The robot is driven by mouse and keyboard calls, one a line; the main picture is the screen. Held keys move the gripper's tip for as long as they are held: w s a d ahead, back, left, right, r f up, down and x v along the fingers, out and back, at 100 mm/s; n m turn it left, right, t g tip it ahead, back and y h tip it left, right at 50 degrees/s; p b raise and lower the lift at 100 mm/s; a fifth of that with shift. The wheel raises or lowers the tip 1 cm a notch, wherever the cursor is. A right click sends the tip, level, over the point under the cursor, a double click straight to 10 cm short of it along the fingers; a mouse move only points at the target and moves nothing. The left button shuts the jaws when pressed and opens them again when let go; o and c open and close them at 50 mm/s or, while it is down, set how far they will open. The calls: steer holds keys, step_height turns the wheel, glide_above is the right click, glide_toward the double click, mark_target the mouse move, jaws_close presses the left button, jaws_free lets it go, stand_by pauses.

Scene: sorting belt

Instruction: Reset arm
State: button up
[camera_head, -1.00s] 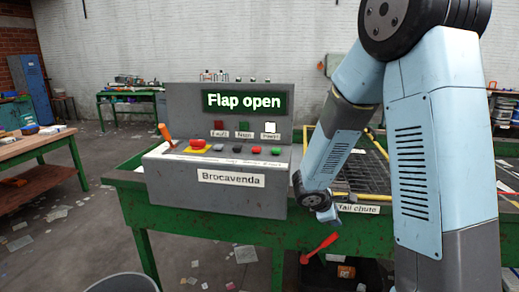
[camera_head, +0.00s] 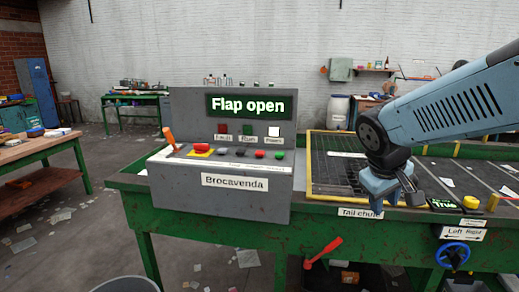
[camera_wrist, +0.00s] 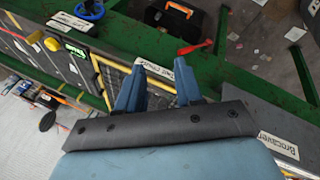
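My gripper (camera_head: 394,196) hangs at the end of my blue arm, over the front edge of the green bench near the tail chute label (camera_head: 361,213). In the wrist view the two blue fingers (camera_wrist: 161,90) stand apart with nothing between them. The grey control console (camera_head: 233,212) labelled Brocavenda is on the bench to the left of my gripper. Its screen (camera_head: 245,105) reads "Flap open". The white lamp on it looks lit; the red and green ones look dark.
A yellow-framed mesh (camera_head: 335,165) lies right of the console. A red lever (camera_head: 322,253) and a blue handwheel (camera_head: 453,254) stick out at the bench front. A small green display (camera_head: 444,204) sits at right. A wooden table (camera_head: 40,146) stands at left.

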steer(key=s+a+r+m+t+y, duration=0.1)
steer(key=s+a+r+m+y, duration=0.2)
steer(key=s, duration=0.4)
steer(key=shift+s+a+r+t+y, duration=0.3)
steer(key=shift+s+a+r+t, duration=0.15)
steer(key=shift+r, duration=0.5)
steer(key=shift+c, duration=0.4)
